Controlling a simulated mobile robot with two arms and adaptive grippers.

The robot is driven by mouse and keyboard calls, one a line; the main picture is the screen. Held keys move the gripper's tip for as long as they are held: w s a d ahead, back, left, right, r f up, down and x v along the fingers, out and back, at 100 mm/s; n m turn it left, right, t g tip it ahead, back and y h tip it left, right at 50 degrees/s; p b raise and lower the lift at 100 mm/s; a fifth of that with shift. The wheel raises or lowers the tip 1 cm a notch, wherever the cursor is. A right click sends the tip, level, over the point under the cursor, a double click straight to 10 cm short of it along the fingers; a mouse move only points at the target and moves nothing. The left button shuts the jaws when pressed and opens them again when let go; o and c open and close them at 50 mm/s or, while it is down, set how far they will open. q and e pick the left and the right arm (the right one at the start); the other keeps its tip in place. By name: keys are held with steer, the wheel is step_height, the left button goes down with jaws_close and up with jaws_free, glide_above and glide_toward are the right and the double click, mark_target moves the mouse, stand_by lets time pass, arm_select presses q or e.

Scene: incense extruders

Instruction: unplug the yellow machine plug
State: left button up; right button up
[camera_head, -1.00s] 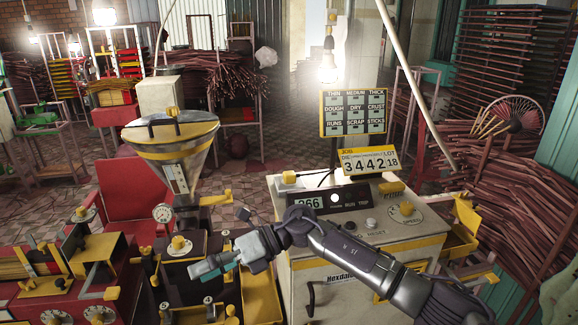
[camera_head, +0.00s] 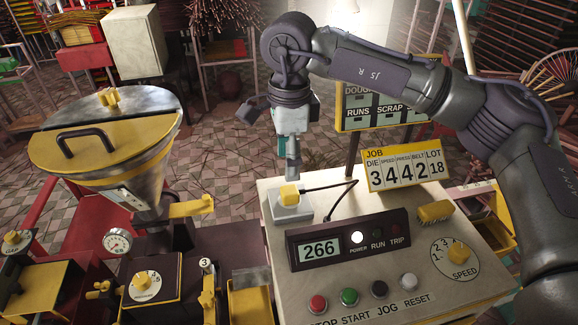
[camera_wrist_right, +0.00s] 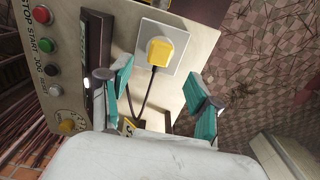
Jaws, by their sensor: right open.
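The yellow plug (camera_head: 289,193) sits in a white socket plate (camera_head: 294,211) at the back left of the cream control cabinet's top. A black cable runs from the plug towards the display. In the right wrist view the plug (camera_wrist_right: 163,50) is in the socket, ahead of the jaws and roughly midway between them. My right gripper (camera_head: 291,172) points down just above the plug in the head view. Its teal fingers are spread apart in the right wrist view (camera_wrist_right: 163,88), with nothing between the tips. My left gripper is not in view.
The cabinet top carries a 266 display (camera_head: 319,248), several coloured buttons, a speed knob (camera_head: 459,256) and a yellow JOB sign (camera_head: 403,169). A hopper with a yellow rim (camera_head: 103,140) stands to the left. Tiled floor lies behind.

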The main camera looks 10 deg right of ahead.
mark_target(290, 190)
steer(key=shift+d+r, duration=0.15)
steer(key=shift+r, duration=0.05)
steer(key=shift+f+b, duration=0.35)
steer(key=shift+f, duration=0.25)
step_height(290, 190, down, 7)
steer(key=b, duration=0.4)
steer(key=shift+b, duration=0.35)
steer(key=shift+f+b, duration=0.4)
steer(key=shift+f, duration=0.05)
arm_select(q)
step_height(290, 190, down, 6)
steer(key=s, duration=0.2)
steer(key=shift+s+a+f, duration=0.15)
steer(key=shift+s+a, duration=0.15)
arm_select(e)
steer(key=shift+r, duration=0.1)
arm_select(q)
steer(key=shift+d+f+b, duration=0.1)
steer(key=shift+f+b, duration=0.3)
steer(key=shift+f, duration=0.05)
